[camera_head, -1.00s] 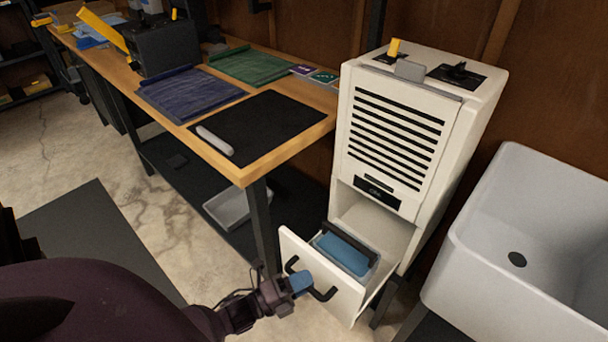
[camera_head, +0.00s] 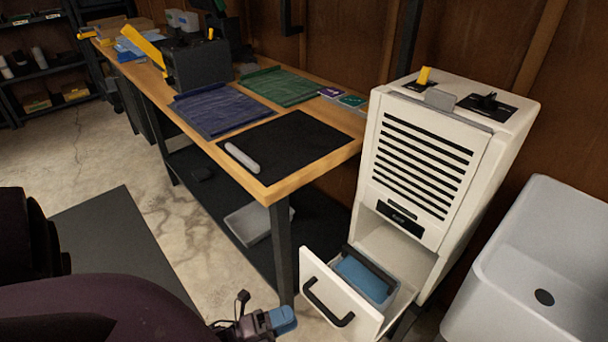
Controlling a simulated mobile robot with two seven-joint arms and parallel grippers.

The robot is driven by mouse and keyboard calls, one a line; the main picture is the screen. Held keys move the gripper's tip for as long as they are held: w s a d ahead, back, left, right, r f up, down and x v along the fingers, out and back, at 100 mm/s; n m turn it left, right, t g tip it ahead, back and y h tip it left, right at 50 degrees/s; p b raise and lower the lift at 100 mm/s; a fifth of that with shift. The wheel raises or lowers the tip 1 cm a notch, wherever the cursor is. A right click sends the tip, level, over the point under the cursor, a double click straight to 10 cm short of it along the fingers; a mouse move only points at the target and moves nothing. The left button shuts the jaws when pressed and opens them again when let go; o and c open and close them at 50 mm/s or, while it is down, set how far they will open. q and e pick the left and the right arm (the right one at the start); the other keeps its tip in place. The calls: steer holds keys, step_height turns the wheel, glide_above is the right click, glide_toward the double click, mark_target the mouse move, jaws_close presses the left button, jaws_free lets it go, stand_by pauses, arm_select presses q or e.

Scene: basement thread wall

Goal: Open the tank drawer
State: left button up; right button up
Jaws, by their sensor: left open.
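The tank drawer (camera_head: 345,307) is the low white drawer of the tall white dehumidifier-like unit (camera_head: 379,209), and it stands pulled out. Its front has a black handle (camera_head: 326,304). Inside sits a tank (camera_head: 364,279) with blue contents and a dark carrying handle. My left gripper (camera_head: 284,320), with blue fingertips, is open at the bottom of the picture, left of the drawer handle and apart from it. My right gripper is not in view.
A wooden workbench (camera_head: 289,184) with mats stands left of the unit, its dark leg close to my left gripper. A white sink (camera_head: 500,277) stands at right. A grey tray (camera_head: 247,222) lies on the lower shelf. Open concrete floor is at left.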

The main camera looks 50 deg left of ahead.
arm_select(q)
steer(key=shift+v, duration=1.2)
